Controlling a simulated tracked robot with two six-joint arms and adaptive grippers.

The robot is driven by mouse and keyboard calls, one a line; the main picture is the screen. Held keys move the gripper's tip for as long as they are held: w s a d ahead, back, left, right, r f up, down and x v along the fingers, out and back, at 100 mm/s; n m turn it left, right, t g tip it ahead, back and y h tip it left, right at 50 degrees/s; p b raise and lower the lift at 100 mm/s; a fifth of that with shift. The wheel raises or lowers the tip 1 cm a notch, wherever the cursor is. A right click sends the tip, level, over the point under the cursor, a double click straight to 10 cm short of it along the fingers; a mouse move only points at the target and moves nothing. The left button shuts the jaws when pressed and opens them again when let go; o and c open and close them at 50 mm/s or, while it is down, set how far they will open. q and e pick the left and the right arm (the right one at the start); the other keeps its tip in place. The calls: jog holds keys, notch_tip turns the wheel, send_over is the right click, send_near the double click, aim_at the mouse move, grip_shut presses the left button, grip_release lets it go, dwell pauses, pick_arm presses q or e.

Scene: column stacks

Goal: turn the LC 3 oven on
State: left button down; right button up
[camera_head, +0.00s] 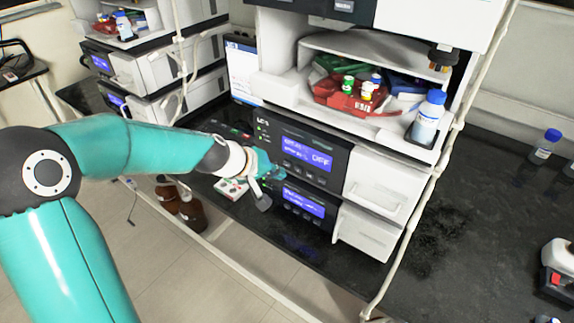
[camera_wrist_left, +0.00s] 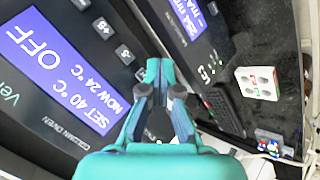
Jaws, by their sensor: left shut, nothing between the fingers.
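The column oven is the upper dark-fronted unit (camera_head: 325,148) in the middle stack in the head view. Its blue screen (camera_head: 306,155) reads OFF. In the left wrist view the screen (camera_wrist_left: 50,65) reads SET 40 °C, NOW 24 °C, OFF, with "COLUMN OVEN" printed below. A row of small buttons (camera_wrist_left: 103,27) runs along the panel beside the screen. My left gripper (camera_head: 274,174) is shut and empty, close in front of the panel's lower left part. In the wrist view its fingertips (camera_wrist_left: 160,68) are near the end of the button row; contact cannot be told. My right gripper is not in view.
A second unit with a blue screen (camera_head: 303,200) sits directly below. A white drawer front (camera_head: 385,187) is right of the oven. A red tray (camera_head: 350,95) and a bottle (camera_head: 428,115) stand above. Another stack (camera_head: 150,70) is at left. The dark bench (camera_head: 490,230) is mostly clear at right.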

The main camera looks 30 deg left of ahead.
pick_arm(q)
jog(key=shift+w, duration=0.15)
jog(key=shift+w, duration=0.3)
jog(key=shift+w+r, duration=0.1)
jog(key=shift+w, duration=0.25)
dwell(1.0)
jog(key=shift+s, duration=0.8)
jog(key=s+b, duration=0.2)
jog(key=s, duration=0.3)
jog(key=shift+a+b, duration=0.2)
jog(key=shift+b, duration=0.15)
